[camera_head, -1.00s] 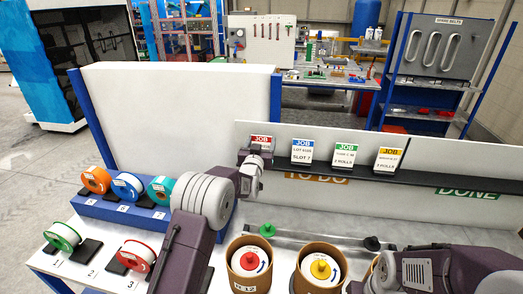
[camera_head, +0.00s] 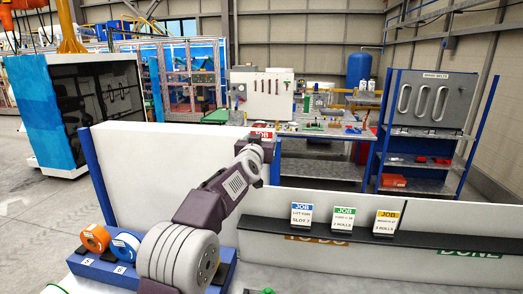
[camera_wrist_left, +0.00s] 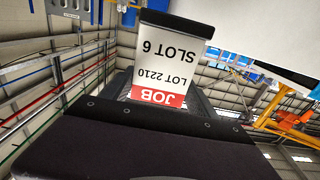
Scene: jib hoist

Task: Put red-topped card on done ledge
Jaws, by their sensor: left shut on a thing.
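The red-topped card (camera_head: 262,133) is held in my left gripper (camera_head: 262,147), above the left end of the dark ledge and clear of it. Mostly its red top shows in the head view; the gripper hides the rest. In the left wrist view the card (camera_wrist_left: 185,60) appears upside down, reading JOB, LOT 2210, SLOT 6, with a dark foot at its end. The left gripper is shut on it. The done ledge (camera_head: 470,241) is the right part of the dark ledge, above the green DONE lettering (camera_head: 470,254). My right gripper is out of view.
A blue-topped card (camera_head: 302,215), a green-topped card (camera_head: 342,219) and a yellow-topped card (camera_head: 386,223) stand on the ledge near the TO DO lettering (camera_head: 318,239). The ledge to their right is bare. A tall white panel (camera_head: 155,170) stands at the left.

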